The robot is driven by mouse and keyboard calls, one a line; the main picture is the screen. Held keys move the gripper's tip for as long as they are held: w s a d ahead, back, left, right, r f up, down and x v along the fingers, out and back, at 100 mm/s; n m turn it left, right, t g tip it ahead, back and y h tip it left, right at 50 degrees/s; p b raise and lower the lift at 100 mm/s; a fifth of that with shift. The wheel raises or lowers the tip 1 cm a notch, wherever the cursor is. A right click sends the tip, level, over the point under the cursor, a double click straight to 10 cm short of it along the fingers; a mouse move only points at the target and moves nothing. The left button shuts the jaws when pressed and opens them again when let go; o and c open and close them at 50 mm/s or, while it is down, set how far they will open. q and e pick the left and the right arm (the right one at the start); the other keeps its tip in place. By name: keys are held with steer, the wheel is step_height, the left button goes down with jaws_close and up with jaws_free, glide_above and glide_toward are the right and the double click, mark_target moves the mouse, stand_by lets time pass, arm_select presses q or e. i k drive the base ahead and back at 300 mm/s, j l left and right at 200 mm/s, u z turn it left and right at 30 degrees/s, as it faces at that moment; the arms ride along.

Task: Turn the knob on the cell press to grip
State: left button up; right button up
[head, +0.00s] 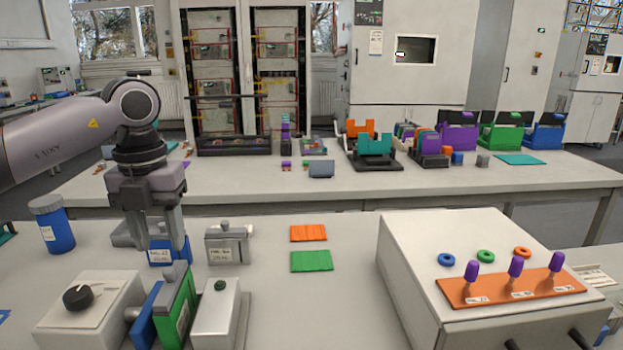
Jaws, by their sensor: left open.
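The cell press stands at the lower left. Its white box (112,312) carries a round black knob (78,296) on top, with a light pointer mark. Beside the box are a blue jaw (146,318) and a green jaw (176,312), then a white block (216,318) with a small dark green button. I cannot read the knob's markings. My left gripper (160,252) points down, open, above and behind the jaws, to the right of the knob and apart from it. It partly hides a blue labelled block (168,254). My right gripper is not in view.
A blue jar (52,226) stands at the left. A grey labelled block (227,246), an orange mat (308,233) and a green mat (311,261) lie mid-table. A white cabinet (415,262) with an orange tool rack (512,288) fills the right. The front middle is clear.

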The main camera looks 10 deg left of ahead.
mark_target(79, 297)
steer(key=k, duration=1)
